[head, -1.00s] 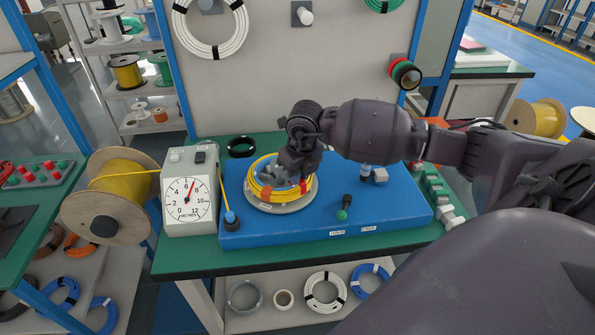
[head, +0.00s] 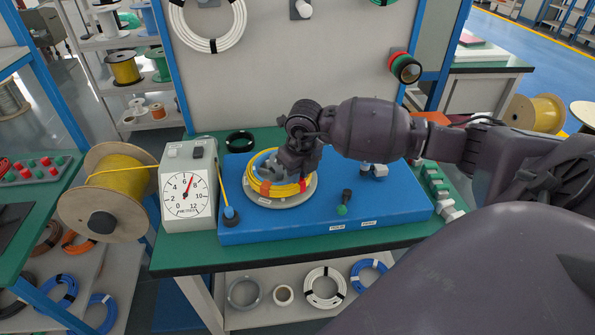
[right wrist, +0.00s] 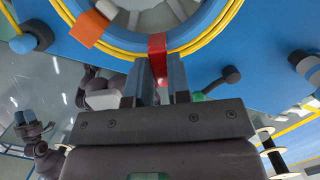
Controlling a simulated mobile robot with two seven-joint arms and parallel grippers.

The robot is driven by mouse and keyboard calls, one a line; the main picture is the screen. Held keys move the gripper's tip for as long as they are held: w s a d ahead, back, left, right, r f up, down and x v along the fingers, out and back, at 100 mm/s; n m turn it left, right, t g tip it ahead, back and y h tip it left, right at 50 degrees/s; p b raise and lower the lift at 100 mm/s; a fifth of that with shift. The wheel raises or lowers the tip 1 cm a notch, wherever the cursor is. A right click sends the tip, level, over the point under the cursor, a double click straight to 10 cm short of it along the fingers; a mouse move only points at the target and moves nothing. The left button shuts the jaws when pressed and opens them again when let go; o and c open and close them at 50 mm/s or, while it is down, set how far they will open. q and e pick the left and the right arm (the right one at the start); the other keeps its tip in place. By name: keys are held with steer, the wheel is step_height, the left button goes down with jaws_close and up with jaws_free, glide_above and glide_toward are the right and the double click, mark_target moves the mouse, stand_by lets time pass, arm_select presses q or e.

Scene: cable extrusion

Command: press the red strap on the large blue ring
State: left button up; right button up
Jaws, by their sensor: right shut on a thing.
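The large blue ring (right wrist: 205,28) lies on a pale round disc (head: 284,203) on the blue board, with yellow cable (head: 292,191) coiled around it. The red strap (right wrist: 157,48) crosses the ring's near edge in the right wrist view. My right gripper (right wrist: 158,75) has a finger on each side of the strap and is shut on it. An orange strap (right wrist: 88,27) with a white piece beside it sits further left on the ring. In the head view my gripper (head: 287,172) covers part of the ring.
A dial box (head: 187,195) and a cable guide post (head: 230,214) stand left of the disc. A yellow cable spool (head: 110,190) is at far left.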

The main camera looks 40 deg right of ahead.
arm_select(q)
steer(key=shift+f, duration=0.3)
arm_select(e)
steer(key=shift+f, duration=0.5)
stand_by(0.4)
steer(key=o, duration=0.8)
arm_select(q)
steer(key=shift+r, duration=0.1)
arm_select(e)
steer(key=shift+r+p, duration=2)
steer(key=shift+r, duration=2.1)
arm_select(q)
steer(key=shift+t, duration=0.3)
steer(key=r, duration=0.3)
steer(key=w+r, duration=0.1)
steer(key=r, duration=0.1)
steer(key=shift+w+r, duration=0.2)
steer(key=shift+r, duration=0.2)
steer(key=shift+w, duration=0.1)
